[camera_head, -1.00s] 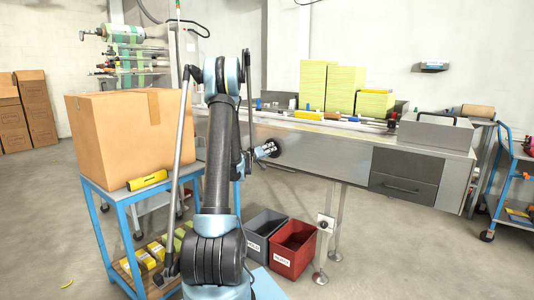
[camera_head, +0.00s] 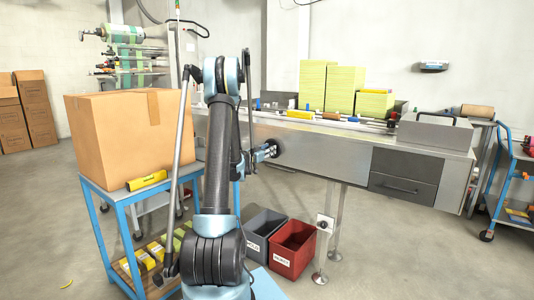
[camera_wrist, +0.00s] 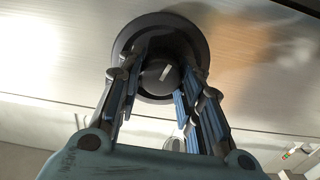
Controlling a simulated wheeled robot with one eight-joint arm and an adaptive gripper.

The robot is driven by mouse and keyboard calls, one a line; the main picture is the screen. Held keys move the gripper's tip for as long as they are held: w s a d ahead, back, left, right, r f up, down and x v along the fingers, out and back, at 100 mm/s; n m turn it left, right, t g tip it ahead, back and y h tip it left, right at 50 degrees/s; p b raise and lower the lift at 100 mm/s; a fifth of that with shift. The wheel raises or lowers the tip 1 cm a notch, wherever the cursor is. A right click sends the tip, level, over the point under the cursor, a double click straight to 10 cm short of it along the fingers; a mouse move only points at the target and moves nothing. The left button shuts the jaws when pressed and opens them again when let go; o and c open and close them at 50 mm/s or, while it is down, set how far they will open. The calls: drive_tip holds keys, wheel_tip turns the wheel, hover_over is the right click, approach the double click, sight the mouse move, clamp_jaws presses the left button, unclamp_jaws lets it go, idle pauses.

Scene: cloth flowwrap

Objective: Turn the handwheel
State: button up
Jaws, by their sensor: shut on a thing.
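The handwheel (camera_wrist: 192,30) is a dark round wheel with a pale mark on its hub, mounted on the side panel of the steel machine. In the head view the handwheel (camera_head: 274,148) shows small and partly hidden by my gripper (camera_head: 266,151). In the wrist view my gripper (camera_wrist: 160,82) reaches up to the handwheel with one finger on each side of the hub. The fingers are shut on the handwheel. The exact contact at the fingertips is dark and hard to see.
The steel machine (camera_head: 330,160) carries several yellow-green stacks. A grey bin (camera_head: 262,232) and a red bin (camera_head: 292,250) stand on the floor below. A blue cart (camera_head: 120,200) with a cardboard box (camera_head: 125,130) stands left of my arm. Open floor lies front right.

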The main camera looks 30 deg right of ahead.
drive_tip(key=shift+m, duration=0.3)
drive_tip(key=o, duration=1.1)
drive_tip(key=shift+c, duration=0.2)
drive_tip(key=shift+a, duration=0.1)
drive_tip(key=v, duration=1.1)
drive_tip(key=shift+s+a, duration=0.15)
drive_tip(key=shift+a, duration=0.2)
drive_tip(key=shift+f, duration=0.1)
